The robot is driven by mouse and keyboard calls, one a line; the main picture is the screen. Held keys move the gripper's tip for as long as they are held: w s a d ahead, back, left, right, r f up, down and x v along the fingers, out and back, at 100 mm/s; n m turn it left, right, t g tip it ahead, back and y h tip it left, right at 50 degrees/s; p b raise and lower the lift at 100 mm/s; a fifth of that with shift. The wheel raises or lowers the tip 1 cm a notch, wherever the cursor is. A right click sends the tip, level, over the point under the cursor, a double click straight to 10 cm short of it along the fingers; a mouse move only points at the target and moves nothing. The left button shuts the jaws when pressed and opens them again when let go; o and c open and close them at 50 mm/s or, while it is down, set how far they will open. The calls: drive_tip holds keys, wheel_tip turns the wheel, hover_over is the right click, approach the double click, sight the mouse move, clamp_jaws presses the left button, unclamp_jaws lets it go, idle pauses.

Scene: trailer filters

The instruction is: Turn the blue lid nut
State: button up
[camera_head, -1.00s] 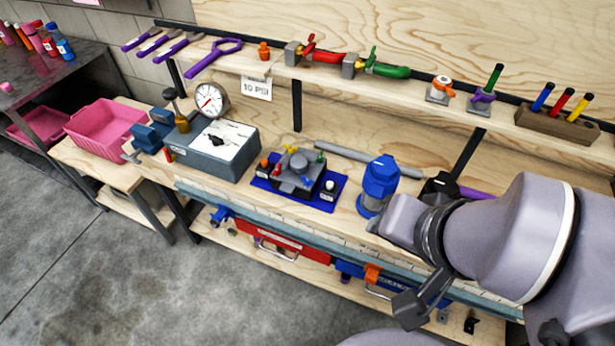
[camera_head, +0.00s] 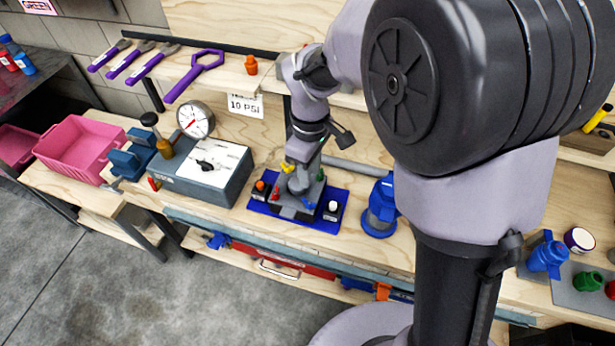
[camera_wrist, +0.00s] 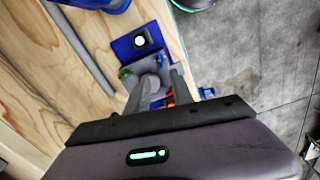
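The blue canister (camera_head: 380,212) stands upright on the bench, right of the blue mat. My arm hides part of its right side and top, and I cannot clearly make out a nut on it. A grey manifold (camera_head: 296,190) with small coloured knobs sits on the blue mat (camera_head: 270,212). My gripper (camera_head: 300,182) points down at this manifold, left of the canister. In the wrist view my gripper (camera_wrist: 157,85) has its two fingers apart, with the grey manifold (camera_wrist: 148,66) at and between them. I cannot tell whether they touch it.
A grey box with a gauge (camera_head: 195,120) stands left of the mat. A white-topped button (camera_head: 332,207) is at the mat's right end. A grey bar (camera_head: 357,170) lies behind. Purple wrenches (camera_head: 195,75) and an orange fitting (camera_head: 251,65) are on the upper shelf.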

sight(309, 201)
wheel_tip(309, 201, down, 12)
drive_tip(key=b, duration=0.4)
drive_tip(key=shift+w, duration=0.1)
drive_tip(key=shift+r, duration=0.1)
clamp_jaws()
